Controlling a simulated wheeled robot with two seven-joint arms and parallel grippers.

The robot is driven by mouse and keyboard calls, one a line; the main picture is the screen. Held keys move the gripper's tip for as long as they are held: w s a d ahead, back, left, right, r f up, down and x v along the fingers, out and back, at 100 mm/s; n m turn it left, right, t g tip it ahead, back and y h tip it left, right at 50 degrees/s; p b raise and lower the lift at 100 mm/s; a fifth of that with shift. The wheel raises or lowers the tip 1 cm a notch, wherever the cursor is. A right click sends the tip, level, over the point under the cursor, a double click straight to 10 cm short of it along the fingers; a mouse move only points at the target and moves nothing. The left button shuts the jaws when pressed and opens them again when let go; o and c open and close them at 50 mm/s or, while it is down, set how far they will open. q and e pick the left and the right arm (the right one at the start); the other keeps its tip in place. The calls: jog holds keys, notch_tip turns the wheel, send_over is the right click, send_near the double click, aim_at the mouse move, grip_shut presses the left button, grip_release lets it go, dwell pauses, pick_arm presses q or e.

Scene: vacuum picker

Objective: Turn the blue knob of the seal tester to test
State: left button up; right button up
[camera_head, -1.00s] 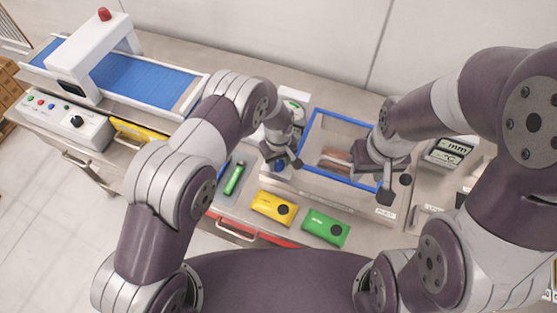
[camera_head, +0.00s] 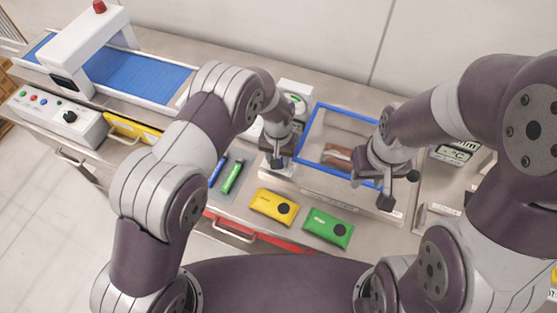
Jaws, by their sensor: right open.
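The seal tester (camera_head: 345,196) is a pale box with a blue-rimmed clear lid (camera_head: 316,126) in the middle of the bench. A brown pouch (camera_head: 338,153) shows through the lid. My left gripper (camera_head: 276,162) points down at the front left corner of the tester, where the blue knob is. The knob is hidden behind the gripper, and I cannot tell whether the fingers hold it. My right gripper (camera_head: 385,190) is open and empty, over the right side of the tester's rim.
Yellow (camera_head: 267,204) and green (camera_head: 322,225) packs lie in front of the tester. A green tube (camera_head: 232,177) and a blue one (camera_head: 217,171) lie to the left. A blue conveyor (camera_head: 135,76) and control box (camera_head: 50,116) stand at the far left.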

pick_arm(q)
jog(key=m+b, duration=0.1)
jog(key=m, duration=0.2)
jog(key=shift+f+m, duration=0.1)
jog(key=shift+m, duration=0.2)
jog(key=shift+m+b, duration=0.75)
jog(key=shift+m, duration=0.65)
jog(key=o, duration=1)
jog(key=shift+a, duration=0.1)
jog(key=shift+o, duration=0.2)
notch_tip(320, 180, up, 13)
jog(key=b, duration=0.3)
